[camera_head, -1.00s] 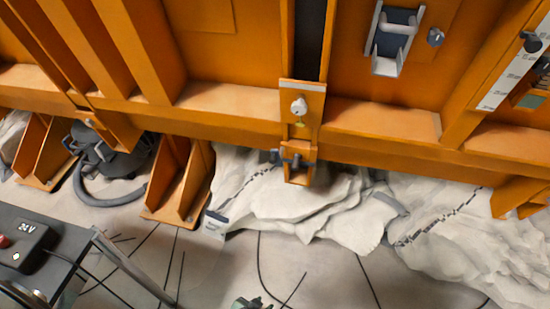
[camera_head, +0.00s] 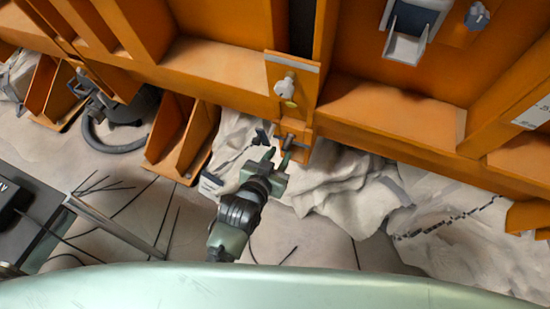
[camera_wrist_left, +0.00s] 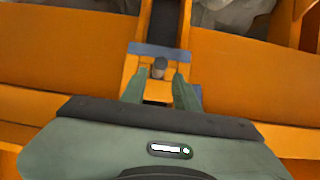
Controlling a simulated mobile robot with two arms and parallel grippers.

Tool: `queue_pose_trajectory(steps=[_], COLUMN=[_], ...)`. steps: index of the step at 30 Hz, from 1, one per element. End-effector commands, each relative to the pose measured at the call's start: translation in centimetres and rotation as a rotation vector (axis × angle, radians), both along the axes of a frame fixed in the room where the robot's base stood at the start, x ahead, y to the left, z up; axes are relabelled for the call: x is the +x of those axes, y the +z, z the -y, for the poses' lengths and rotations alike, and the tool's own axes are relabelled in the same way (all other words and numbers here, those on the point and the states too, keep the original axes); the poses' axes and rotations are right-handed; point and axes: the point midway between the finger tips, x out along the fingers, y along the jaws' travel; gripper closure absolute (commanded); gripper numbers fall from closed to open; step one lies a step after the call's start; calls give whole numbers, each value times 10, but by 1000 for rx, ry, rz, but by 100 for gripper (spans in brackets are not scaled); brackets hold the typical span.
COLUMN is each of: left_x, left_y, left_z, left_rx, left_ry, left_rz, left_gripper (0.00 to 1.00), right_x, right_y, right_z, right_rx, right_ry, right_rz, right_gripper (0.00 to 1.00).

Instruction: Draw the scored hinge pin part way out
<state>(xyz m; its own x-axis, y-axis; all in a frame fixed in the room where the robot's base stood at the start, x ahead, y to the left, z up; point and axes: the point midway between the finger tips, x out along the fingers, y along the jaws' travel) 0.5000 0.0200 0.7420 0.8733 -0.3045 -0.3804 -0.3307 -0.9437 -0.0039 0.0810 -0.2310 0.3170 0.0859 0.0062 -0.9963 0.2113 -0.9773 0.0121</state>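The hinge pin (camera_head: 283,141) sits in the orange hinge bracket (camera_head: 303,150) low on the orange steel wall. In the left wrist view a rounded dark grey end (camera_wrist_left: 158,68), which looks like the pin's, shows in front of a blue-grey crosspiece (camera_wrist_left: 155,50). My left gripper (camera_head: 278,152) is just in front of the bracket, pointing at it. Its green fingers stand apart, one on each side of the dark end, with a visible gap. I cannot make out the score mark. My right gripper is out of view.
A grey-white knob (camera_head: 285,88) sits on the plate above the bracket. Crumpled pale sheeting (camera_head: 345,190) lies under the wall. Orange gussets (camera_head: 180,140) stand to the left, with a dark hose (camera_head: 115,140) beyond. A dark cart (camera_head: 35,220) stands at lower left.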

Motion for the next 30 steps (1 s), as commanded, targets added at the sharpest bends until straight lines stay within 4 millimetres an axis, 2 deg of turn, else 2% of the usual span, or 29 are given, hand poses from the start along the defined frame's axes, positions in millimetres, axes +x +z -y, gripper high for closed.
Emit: queue_pose_trajectory(steps=[3, 9, 20, 24, 30], left_x=[18, 37, 42, 42, 42], left_y=[-7, -16, -19, -19, -19], left_z=[6, 13, 14, 14, 14], left_rx=[-1, -1, -1, -1, -1], left_ry=[0, 1, 1, 1, 1], left_rz=[2, 0, 0, 0, 0], left_gripper=[70, 70, 70, 100, 100], right_x=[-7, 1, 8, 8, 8], right_y=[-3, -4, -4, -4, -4], right_z=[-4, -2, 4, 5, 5], right_rx=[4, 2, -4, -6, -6], right_ry=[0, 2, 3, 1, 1], right_rz=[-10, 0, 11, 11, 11], right_gripper=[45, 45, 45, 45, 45])
